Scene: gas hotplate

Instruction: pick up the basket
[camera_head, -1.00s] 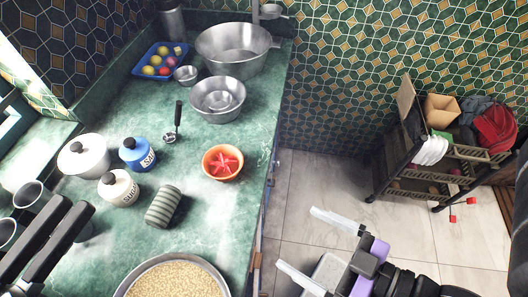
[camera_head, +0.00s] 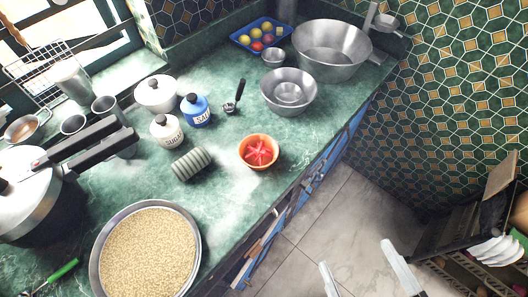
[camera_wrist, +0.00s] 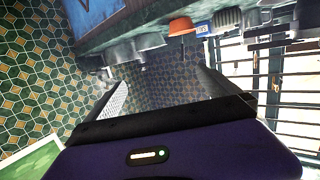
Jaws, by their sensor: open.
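A wire basket-like rack (camera_head: 42,84) stands by the window at the far left in the head view. A shallow blue basket or tray (camera_head: 243,45) holding several yellow and red round items sits at the counter's back. I cannot tell which one the task means. My gripper (camera_head: 363,272) shows at the bottom edge, with its two pale fingers apart and empty. It is over the floor, right of the counter and away from both. In the wrist view, my gripper (camera_wrist: 163,92) is open with nothing between the fingers.
The green counter (camera_head: 225,215) holds a grain pan (camera_head: 150,250), an orange bowl (camera_head: 258,165), steel bowls (camera_head: 287,98), salt and sugar jars, and a pressure cooker (camera_head: 28,195). A dark shelf cart (camera_head: 470,265) stands right. Floor between is clear.

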